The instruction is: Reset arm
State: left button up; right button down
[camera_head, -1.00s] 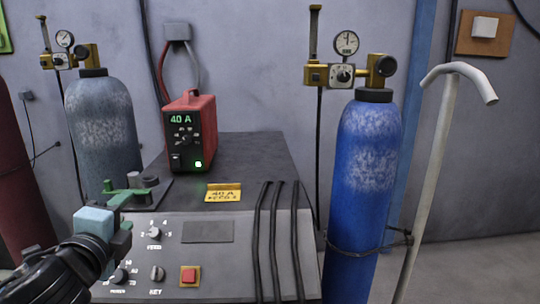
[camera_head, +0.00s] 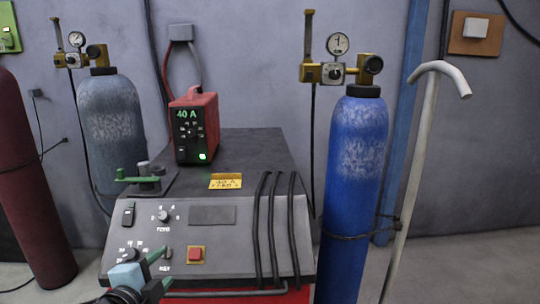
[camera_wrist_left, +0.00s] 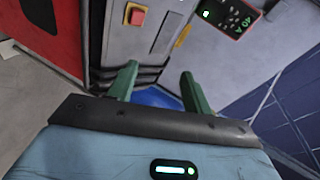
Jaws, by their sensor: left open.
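My left gripper (camera_head: 160,269) is low in the head view, in front of the lower part of a grey control panel (camera_head: 225,239). Its two green fingers are apart with nothing between them. In the left wrist view the open fingers (camera_wrist_left: 159,74) point away from the blue-grey palm, with the red button (camera_wrist_left: 137,15) beyond them at the upper left. The red button (camera_head: 195,254) sits on the panel to the right of the gripper in the head view. My right gripper is in neither current view.
A red unit reading 40 A (camera_head: 195,125) and a yellow label (camera_head: 225,181) are on the machine top. A blue gas cylinder (camera_head: 352,160) and a bent pale pole (camera_head: 412,170) stand right. Grey (camera_head: 110,120) and dark red (camera_head: 30,190) cylinders stand left. Black cables hang over the panel's right side.

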pick_arm(q)
jog(key=s+d+f+n+g+h, duration=0.15)
jog(key=s+f+n, duration=0.25)
jog(key=f, duration=0.9)
jog(key=s+f+n+g+y, duration=0.1)
jog(key=s+f+n+g, duration=0.2)
jog(key=s+f+n, duration=0.7)
jog(key=s+f, duration=1.3)
jog(key=shift+s, duration=0.15)
jog(key=shift+g+y, duration=0.25)
